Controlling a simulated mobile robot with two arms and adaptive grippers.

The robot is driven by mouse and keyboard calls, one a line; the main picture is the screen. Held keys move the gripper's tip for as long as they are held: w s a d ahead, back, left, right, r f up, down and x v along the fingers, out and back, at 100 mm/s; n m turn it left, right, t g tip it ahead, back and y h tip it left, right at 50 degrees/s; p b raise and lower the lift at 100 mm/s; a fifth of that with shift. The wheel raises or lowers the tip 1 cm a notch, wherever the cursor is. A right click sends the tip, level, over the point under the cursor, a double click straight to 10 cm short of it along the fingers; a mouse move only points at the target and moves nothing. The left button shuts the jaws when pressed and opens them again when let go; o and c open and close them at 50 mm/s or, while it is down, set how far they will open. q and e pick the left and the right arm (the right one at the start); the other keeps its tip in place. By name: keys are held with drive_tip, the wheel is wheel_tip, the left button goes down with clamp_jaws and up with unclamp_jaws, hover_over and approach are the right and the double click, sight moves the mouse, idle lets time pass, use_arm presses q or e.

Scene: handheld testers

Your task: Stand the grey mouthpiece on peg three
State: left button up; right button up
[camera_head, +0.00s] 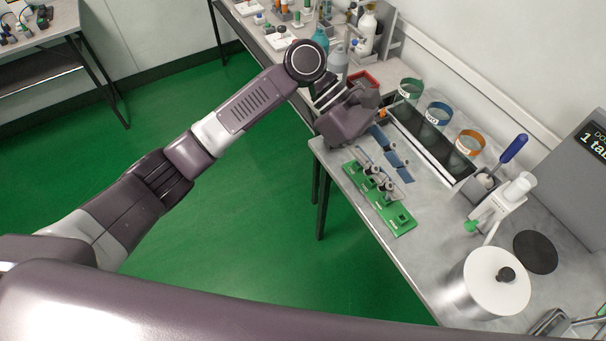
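My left gripper (350,114) hangs over the bench at its left edge, just beyond the green peg board. Its fingertips are hard to make out behind its own body, so I cannot tell whether it is open or holds anything. The green peg board (404,222) lies near the bench's front edge, with small grey and dark parts standing along it and a bare square green post at its near end. I cannot pick out the grey mouthpiece or tell which peg is three. Blue pieces (397,160) lie beside the board.
Green (410,88), blue (438,113) and orange (470,141) ringed cups stand by a dark strip at the back. A red tray (364,80) and bottles are farther off. A white-topped cylinder (496,281) and a black disc (535,252) stand nearer. Bench between board and cylinder is clear.

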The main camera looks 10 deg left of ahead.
use_arm(q)
drive_tip(key=s+a+r+m+t+y+p, duration=0.1)
drive_tip(key=s+a+m+y, duration=0.3)
drive_tip(key=a+m+y, duration=0.5)
drive_tip(key=a+t+p, duration=0.1)
drive_tip(key=a, duration=0.6)
drive_tip(key=shift+a+m+p, duration=0.25)
drive_tip(key=shift+m+p, duration=0.1)
drive_tip(key=shift+m, duration=0.05)
